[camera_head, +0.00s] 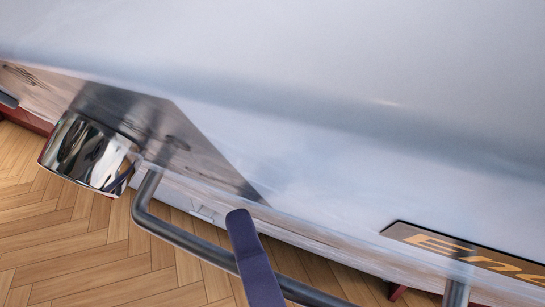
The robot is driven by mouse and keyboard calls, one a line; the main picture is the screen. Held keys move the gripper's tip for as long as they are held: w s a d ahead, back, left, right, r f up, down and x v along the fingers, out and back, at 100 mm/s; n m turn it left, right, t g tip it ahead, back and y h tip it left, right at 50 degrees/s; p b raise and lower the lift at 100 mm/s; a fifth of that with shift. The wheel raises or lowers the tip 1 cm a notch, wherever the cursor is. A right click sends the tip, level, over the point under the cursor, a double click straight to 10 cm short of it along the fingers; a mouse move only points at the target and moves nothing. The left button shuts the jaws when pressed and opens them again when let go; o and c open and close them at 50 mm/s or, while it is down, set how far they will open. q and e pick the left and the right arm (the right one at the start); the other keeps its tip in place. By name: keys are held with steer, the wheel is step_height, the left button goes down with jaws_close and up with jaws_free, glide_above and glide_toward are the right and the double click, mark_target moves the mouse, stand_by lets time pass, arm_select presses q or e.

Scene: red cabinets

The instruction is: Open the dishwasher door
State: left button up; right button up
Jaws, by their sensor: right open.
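The pale, glossy dishwasher door (330,185) fills much of the upper and right view, seen close up and at a slant. A grey bar handle (190,240) stands off its front and runs toward the bottom edge. My right gripper (250,252) shows only as a dark purple finger that crosses in front of the bar. It is open; its other finger is hidden or out of frame. I cannot tell whether the finger touches the bar. My left gripper is not in view.
A shiny chrome cylinder (90,152) is at the left, near the bar's bent end; I cannot tell what it is. A dark label with orange letters (465,252) is at the lower right. Herringbone wood floor (75,240) is clear at the lower left. Red cabinet edging (25,120) shows far left.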

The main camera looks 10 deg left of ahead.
steer(key=p+v, duration=0.2)
steer(key=v, duration=0.8)
steer(key=shift+c, duration=0.4)
